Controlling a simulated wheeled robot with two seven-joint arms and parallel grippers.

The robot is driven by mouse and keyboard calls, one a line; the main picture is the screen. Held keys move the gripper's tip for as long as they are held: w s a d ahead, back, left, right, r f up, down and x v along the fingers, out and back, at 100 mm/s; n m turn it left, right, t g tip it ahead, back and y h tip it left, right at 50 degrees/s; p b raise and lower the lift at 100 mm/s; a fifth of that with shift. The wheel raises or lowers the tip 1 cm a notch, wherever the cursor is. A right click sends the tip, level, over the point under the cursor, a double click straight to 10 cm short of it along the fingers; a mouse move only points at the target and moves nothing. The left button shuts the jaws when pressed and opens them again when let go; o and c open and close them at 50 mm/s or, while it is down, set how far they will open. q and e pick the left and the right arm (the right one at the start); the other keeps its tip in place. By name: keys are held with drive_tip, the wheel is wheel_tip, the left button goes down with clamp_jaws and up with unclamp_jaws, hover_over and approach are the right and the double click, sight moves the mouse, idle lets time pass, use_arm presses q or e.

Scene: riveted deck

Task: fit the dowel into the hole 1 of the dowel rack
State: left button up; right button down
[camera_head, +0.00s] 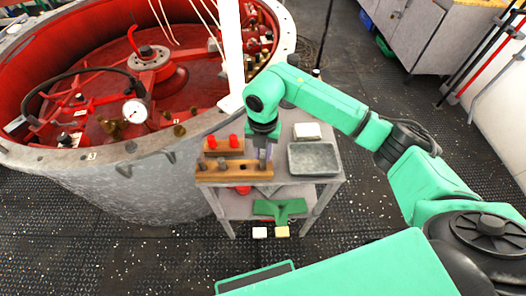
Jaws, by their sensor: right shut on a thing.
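The dowel rack (236,177) is a long wooden block on the small grey table. Short grey-brown pegs stand along its left part, and a dark spot like an open hole shows near its middle. My right gripper (264,150) points down over the rack's right end. It is shut on the dowel (262,163), a small greyish piece mostly hidden by the fingers. I cannot tell whether the dowel's lower end is in a hole or just above the rack. The hole numbers cannot be read.
A second wooden block (222,153) with red-topped pieces stands behind the rack. A grey tray (314,158) and a whitish block (307,131) are on the right of the table. A large red-lined round vessel (75,175) stands close on the left.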

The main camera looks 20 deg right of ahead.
drive_tip(key=shift+f+b, duration=0.35)
drive_tip(key=shift+f, duration=0.1)
drive_tip(key=c, duration=0.6)
unclamp_jaws()
drive_tip(key=shift+c, duration=0.2)
drive_tip(key=shift+w+r, duration=0.1)
drive_tip(key=shift+r, duration=0.35)
wheel_tip(320, 180, up, 14)
drive_tip(key=b, duration=0.1)
drive_tip(key=shift+f+b, duration=0.15)
drive_tip(key=shift+b, duration=0.25)
